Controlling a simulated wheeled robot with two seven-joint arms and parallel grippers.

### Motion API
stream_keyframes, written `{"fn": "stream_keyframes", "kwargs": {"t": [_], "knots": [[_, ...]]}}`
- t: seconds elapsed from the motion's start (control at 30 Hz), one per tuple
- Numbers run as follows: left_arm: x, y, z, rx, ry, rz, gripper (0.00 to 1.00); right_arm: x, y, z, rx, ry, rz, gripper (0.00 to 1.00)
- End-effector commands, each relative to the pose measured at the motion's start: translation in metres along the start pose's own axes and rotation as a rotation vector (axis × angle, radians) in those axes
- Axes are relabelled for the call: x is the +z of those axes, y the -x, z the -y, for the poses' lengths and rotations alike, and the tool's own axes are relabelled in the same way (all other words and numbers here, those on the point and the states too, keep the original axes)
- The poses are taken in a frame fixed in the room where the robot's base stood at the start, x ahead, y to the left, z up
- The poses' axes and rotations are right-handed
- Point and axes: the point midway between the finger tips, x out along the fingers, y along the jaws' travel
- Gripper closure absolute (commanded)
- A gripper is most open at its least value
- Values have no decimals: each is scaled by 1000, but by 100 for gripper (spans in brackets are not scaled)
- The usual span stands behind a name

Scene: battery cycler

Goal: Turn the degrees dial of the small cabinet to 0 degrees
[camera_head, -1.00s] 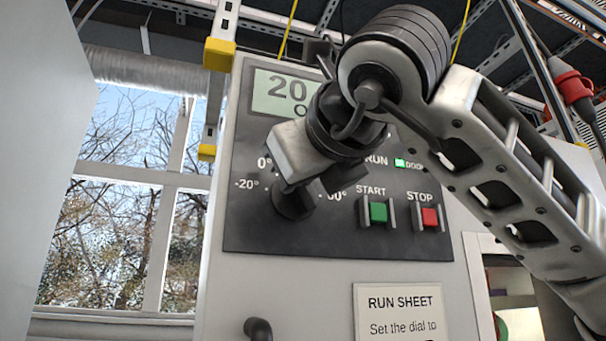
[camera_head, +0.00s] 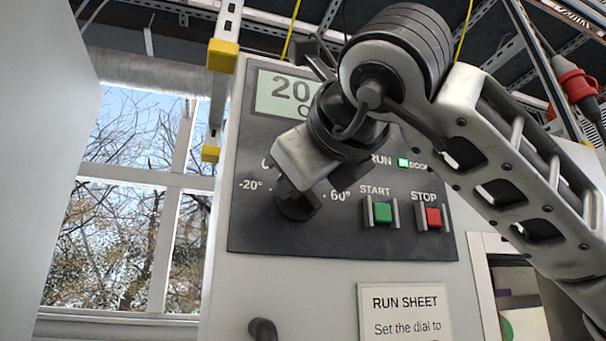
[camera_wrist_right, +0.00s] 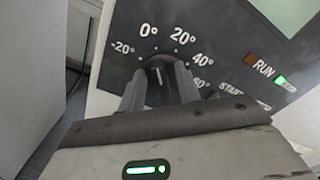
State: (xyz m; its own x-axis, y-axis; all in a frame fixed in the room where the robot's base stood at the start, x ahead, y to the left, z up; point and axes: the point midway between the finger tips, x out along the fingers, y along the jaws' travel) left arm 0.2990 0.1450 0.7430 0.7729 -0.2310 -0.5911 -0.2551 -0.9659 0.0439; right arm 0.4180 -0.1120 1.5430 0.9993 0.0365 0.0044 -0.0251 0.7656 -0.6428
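The degrees dial (camera_wrist_right: 158,72) is a dark round knob with a white mark, on the dark panel (camera_head: 345,235) of the small cabinet. In the wrist view the mark points nearly straight up, toward the 0° side of the scale. My right gripper (camera_wrist_right: 158,88) has a finger on each side of the dial and looks shut on it. In the head view the gripper (camera_head: 297,204) covers most of the dial and part of the scale. The display (camera_head: 285,95) shows "20", with the rest hidden by my arm. My left gripper is not in view.
A green START button (camera_head: 382,212) and a red STOP button (camera_head: 433,217) sit right of the dial. A green lamp (camera_head: 403,162) is lit above them. A run sheet (camera_head: 405,312) and a dark handle (camera_head: 262,329) are below. A window is at left.

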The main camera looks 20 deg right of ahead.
Motion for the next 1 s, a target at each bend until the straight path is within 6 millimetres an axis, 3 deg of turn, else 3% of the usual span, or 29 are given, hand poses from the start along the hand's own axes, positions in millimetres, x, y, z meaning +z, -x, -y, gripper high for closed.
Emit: {"fn": "stream_keyframes", "kwargs": {"t": [0.3,0.47,1.0], "knots": [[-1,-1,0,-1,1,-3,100,-1,1,-1,1,0,-3,64],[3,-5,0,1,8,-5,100,-2,16,-2,-1,0,-1,64],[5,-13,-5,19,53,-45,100,-1,136,-2,0,1,1,64]]}}
